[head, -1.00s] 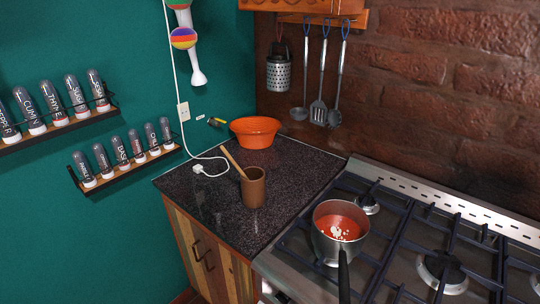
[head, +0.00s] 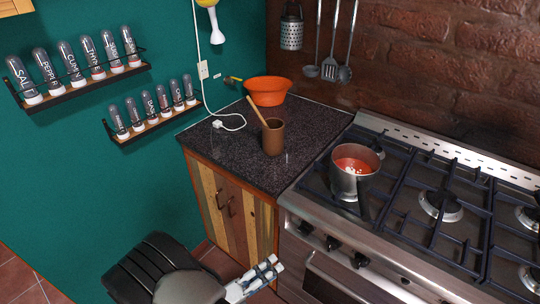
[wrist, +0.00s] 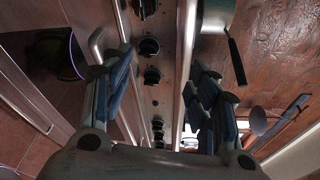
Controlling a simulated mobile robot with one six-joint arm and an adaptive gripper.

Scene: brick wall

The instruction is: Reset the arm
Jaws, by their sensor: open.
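My gripper (head: 262,275) is low in the head view, in front of the wooden cabinet and beside the stove front. In the wrist view my gripper (wrist: 160,85) has its two fingers spread apart with nothing between them. Part of my dark arm shows at the bottom of the head view. A steel saucepan (head: 351,184) with red sauce and pale bits stands on the stove's left front burner, apart from my gripper. The saucepan (wrist: 217,12) also shows at the top of the wrist view, with its black handle.
The stove (head: 405,235) has knobs and an oven handle on its front. A dark counter (head: 215,165) holds a brown cup (head: 273,139) with a wooden stick and an orange bowl (head: 267,92). Spice racks (head: 85,88) hang on the teal wall. Floor shows at the lower left.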

